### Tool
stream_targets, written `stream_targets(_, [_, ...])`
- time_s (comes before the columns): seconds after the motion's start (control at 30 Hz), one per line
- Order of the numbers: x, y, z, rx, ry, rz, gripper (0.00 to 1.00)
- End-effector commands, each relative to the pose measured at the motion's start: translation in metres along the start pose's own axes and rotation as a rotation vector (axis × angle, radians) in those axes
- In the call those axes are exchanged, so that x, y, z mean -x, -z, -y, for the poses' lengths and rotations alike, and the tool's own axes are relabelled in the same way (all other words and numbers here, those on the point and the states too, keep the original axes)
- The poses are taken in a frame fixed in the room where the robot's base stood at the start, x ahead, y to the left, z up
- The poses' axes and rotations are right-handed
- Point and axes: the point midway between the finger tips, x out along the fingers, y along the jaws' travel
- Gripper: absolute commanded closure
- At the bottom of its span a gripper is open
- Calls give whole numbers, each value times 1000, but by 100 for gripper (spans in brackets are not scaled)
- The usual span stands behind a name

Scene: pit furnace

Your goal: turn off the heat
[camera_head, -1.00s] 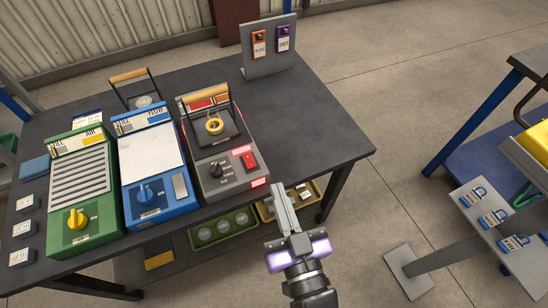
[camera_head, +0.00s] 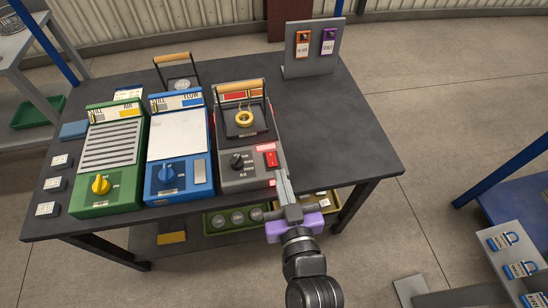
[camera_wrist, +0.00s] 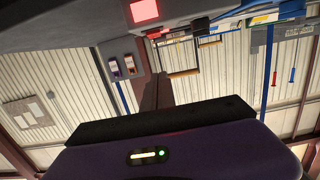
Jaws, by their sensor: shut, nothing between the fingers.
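The grey furnace unit (camera_head: 226,182) stands on the dark table, right of the blue unit. Its front panel has a black rotary knob (camera_head: 237,160) and a red switch (camera_head: 271,158), with a pinkish lit patch beside the switch. A yellow ring (camera_head: 244,118) sits on the black plate at its top. My gripper (camera_head: 280,170) is shut and empty. Its tips are at the unit's right front edge, just below the red switch; I cannot tell if they touch it. A glowing red square (camera_wrist: 145,10) shows at the top of the wrist view.
A blue unit (camera_head: 181,140) and a green unit (camera_head: 112,155) with a yellow knob stand to the left. A grey stand (camera_head: 314,63) holds orange and purple tags at the back. The table (camera_head: 340,130) is clear on the right. Bins sit on the shelf below.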

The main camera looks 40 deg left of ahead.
Motion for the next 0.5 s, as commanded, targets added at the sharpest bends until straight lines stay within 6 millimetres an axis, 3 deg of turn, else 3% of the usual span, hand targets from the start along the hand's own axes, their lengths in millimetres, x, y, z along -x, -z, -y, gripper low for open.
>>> stream_targets(0.47, [-91, 2, 0, 0, 1, -1, 100])
stream_targets(0.5, [-90, -13, 0, -2, 1, 4, 100])
